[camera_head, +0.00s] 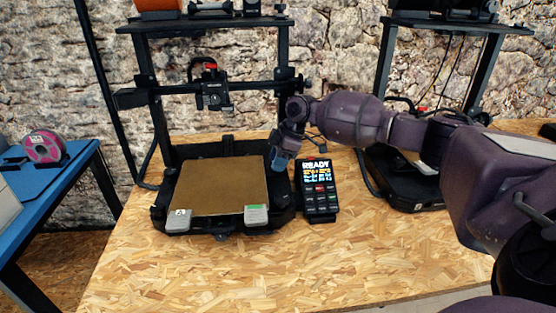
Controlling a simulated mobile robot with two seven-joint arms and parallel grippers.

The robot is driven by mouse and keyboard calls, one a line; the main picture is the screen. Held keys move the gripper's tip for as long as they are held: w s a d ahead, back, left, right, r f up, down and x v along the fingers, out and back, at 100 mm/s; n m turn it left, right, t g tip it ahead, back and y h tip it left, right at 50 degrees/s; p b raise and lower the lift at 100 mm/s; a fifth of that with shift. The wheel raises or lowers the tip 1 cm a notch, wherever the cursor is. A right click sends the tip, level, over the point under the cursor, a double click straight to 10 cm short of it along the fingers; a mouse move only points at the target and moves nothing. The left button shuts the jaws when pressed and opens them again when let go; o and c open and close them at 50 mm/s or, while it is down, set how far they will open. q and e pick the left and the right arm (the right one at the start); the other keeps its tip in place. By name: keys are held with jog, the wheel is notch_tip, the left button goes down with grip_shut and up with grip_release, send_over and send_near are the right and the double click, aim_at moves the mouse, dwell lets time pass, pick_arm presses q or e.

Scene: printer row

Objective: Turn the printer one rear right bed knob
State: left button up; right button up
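Printer one, the nearer printer on the left, stands on the wood-chip table with its brown square bed (218,186) low in the frame. My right gripper (279,163) points down at the bed's rear right corner. The rear right knob is hidden there behind the gripper and under the bed. The fingers are too small to tell whether they are open or hold anything. My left gripper is out of view.
A control screen (316,189) reading READY stands just right of the bed, below my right forearm. A second printer (408,189) stands behind my arm. The printer frame's upright (283,80) rises close to the gripper. The table front (230,268) is clear.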

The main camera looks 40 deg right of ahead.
jog(key=shift+c, duration=0.8)
jog(key=shift+r+m+p, duration=0.25)
jog(key=shift+m+p, duration=0.15)
jog(key=shift+p, duration=0.1)
jog(key=m+p, duration=0.1)
jog(key=m+t+p, duration=0.1)
jog(key=p, duration=0.1)
jog(key=shift+s+a+r+m+h, duration=0.15)
jog(key=shift+r+m+h, duration=0.1)
jog(key=shift+m+h, duration=0.15)
jog(key=shift+m+t+p, duration=0.3)
jog(key=shift+m+p, duration=0.5)
jog(key=shift+p, duration=0.15)
jog(key=shift+a+f+m+h+p, duration=0.15)
jog(key=shift+m+h+p, duration=0.45)
jog(key=shift+m+p, duration=0.5)
pick_arm(q)
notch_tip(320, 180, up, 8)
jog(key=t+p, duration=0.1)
jog(key=p, duration=0.1)
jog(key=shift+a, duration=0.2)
pick_arm(e)
jog(key=shift+f+m+t+h, duration=0.3)
jog(key=shift+m+h, duration=0.1)
jog(key=shift+m, duration=0.6)
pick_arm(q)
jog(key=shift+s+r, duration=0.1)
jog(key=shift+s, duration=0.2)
